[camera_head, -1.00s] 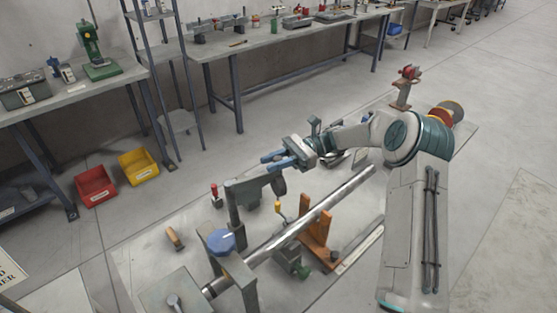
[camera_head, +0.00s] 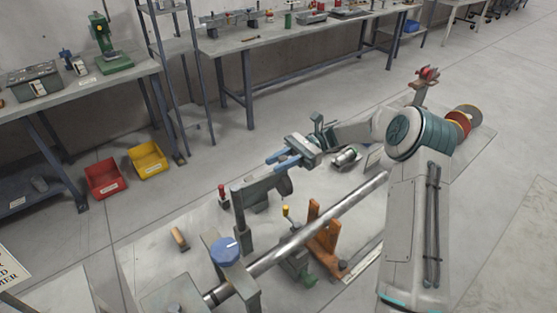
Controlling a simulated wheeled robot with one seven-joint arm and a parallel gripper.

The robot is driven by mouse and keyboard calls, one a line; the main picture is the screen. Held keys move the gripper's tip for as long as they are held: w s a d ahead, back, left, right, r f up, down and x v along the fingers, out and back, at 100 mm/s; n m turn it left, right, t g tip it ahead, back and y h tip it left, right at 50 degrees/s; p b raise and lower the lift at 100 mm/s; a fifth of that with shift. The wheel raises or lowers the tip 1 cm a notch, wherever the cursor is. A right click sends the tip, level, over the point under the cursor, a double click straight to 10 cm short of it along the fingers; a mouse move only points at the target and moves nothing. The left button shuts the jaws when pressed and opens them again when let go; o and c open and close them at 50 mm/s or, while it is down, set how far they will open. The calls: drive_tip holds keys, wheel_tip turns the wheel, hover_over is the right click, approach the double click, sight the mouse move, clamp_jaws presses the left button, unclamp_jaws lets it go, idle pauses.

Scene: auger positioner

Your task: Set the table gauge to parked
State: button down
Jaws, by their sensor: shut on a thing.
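My gripper (camera_head: 284,158), with blue fingers, is at the free end of a grey horizontal arm (camera_head: 258,188) on a short post, and appears shut on it. The exact grip is too small to see clearly. The post stands at the back left of the pale base plate (camera_head: 155,262). A blue round knob (camera_head: 225,252) with a white mark sits on a grey bracket in front. I cannot tell for certain which of these parts is the table gauge, and no label reading parked is legible.
A long metal shaft (camera_head: 300,237) slants across the plate past an orange stand (camera_head: 326,238). A yellow-topped lever (camera_head: 286,212), a red-topped piece (camera_head: 222,196) and a wooden-handled tool (camera_head: 180,238) stand or lie nearby. Red (camera_head: 105,178) and yellow (camera_head: 148,160) bins lie on the floor behind.

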drive_tip(key=shift+w+a+n+g+h, duration=0.15)
drive_tip(key=shift+a+n+g+h, duration=0.1)
drive_tip(key=shift+n+g+h, duration=0.05)
idle(2.4)
drive_tip(key=c, duration=1.2)
unclamp_jaws()
drive_tip(key=shift+a, duration=0.1)
drive_tip(key=b+v, duration=0.1)
drive_tip(key=v, duration=1.3)
drive_tip(key=shift+b, duration=0.3)
